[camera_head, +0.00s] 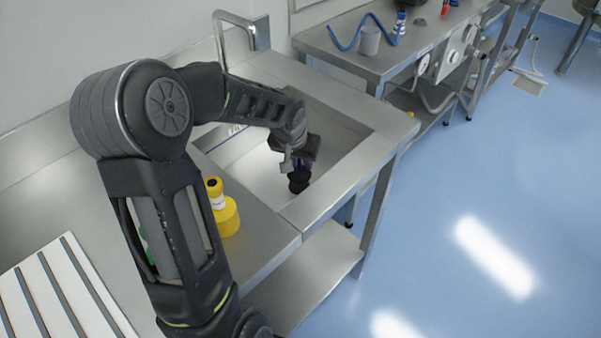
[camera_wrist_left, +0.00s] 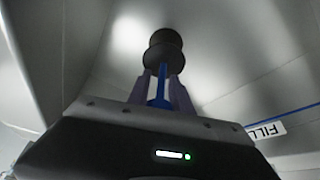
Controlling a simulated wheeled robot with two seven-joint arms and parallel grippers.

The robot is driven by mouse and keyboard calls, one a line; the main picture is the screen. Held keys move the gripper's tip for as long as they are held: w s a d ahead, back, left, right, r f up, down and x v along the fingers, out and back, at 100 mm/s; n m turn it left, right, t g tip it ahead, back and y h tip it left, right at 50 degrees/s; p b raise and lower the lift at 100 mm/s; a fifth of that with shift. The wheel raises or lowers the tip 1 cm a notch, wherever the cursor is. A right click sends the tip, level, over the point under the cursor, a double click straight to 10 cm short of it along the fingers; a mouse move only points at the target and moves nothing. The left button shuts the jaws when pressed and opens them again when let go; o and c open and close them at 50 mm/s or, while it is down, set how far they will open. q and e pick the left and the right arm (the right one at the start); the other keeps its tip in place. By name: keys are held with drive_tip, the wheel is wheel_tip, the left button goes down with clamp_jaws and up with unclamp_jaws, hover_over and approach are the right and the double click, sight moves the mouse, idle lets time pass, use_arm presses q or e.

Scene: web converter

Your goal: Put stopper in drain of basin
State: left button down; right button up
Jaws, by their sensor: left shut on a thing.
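The black stopper (camera_head: 299,181) is in my left gripper (camera_head: 300,164), which reaches down into the steel basin (camera_head: 352,160) from the left in the head view. The gripper is shut on the stopper. In the left wrist view the round, dark stopper (camera_wrist_left: 163,50) sticks out beyond the fingertips (camera_wrist_left: 160,85), over the basin's grey inside (camera_wrist_left: 225,55). The drain cannot be made out in either view. My right gripper does not show.
A tall faucet (camera_head: 237,30) stands behind the basin. A yellow bottle (camera_head: 222,209) stands on the counter left of the basin, close to my left arm. A white slatted rack (camera_head: 62,290) lies at lower left. A blue line and a "FILL" label (camera_wrist_left: 266,130) mark the basin wall.

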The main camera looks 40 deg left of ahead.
sight(300, 169)
use_arm(q)
drive_tip(key=shift+f, duration=0.2)
drive_tip(key=shift+f, duration=1.8)
drive_tip(key=shift+f+b, duration=0.15)
drive_tip(key=shift+b, duration=0.15)
drive_tip(key=c, duration=1.1)
unclamp_jaws()
drive_tip(key=shift+c, duration=0.2)
drive_tip(key=shift+s+r, duration=0.1)
drive_tip(key=shift+r, duration=0.35)
drive_tip(key=p+v, duration=0.1)
drive_tip(key=v, duration=1)
drive_tip(key=shift+r, duration=0.15)
